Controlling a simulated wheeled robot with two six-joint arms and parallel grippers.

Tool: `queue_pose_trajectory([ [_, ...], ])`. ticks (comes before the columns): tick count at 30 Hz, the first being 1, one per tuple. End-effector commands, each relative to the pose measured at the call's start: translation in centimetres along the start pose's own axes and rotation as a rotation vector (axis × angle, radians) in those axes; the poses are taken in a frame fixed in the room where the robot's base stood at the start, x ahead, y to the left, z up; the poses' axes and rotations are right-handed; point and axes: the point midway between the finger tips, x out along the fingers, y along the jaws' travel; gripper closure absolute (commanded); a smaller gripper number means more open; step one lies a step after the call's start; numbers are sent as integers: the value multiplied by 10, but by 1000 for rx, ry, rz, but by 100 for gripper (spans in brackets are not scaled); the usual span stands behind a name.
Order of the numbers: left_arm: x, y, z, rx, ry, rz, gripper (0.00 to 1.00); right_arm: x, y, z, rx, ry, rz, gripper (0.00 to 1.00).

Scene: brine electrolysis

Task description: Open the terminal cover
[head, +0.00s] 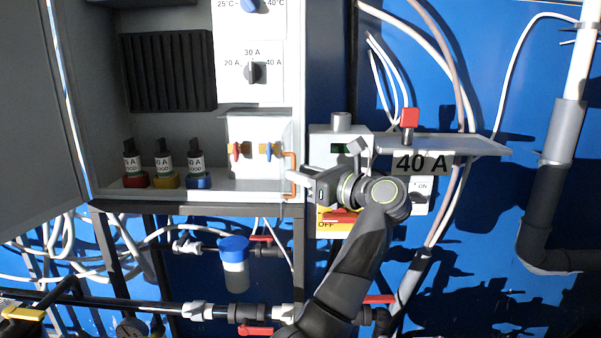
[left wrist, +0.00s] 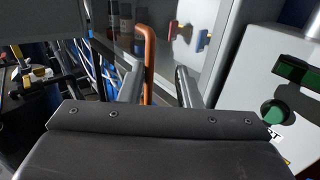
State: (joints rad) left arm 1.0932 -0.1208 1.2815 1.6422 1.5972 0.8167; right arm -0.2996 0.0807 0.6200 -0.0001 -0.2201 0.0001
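The terminal cover (head: 260,125) is a clear panel at the right of the open cabinet, in front of a red and a blue terminal. It looks closed. Its orange handle (head: 290,176) is upright on its right edge; the handle also shows in the left wrist view (left wrist: 149,62). My left gripper (head: 298,182) reaches in from the right side of the handle. In the left wrist view its fingers (left wrist: 160,85) are apart, with the handle between them, nearer the left finger. I cannot tell whether they touch it. My right gripper is not in view.
A grey box with a green display (head: 340,148) stands right of the cover, close behind my left wrist. A grey shelf labelled 40 A (head: 440,146) juts out farther right. Three labelled bottles (head: 163,165) stand in the cabinet. Its grey door (head: 35,110) hangs open at left.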

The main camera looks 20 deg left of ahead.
Motion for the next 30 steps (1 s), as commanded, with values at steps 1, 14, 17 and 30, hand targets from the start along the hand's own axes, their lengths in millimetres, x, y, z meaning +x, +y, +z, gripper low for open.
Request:
queue_pose_trajectory([
  [1,-9,0,-2,-2,0,-4,69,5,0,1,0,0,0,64],
  [14,-113,1,0,-6,-6,-6,69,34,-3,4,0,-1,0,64],
  [17,-135,1,2,-7,-7,-5,69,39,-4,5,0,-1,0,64],
  [30,-165,2,5,-8,-10,0,69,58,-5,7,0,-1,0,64],
])
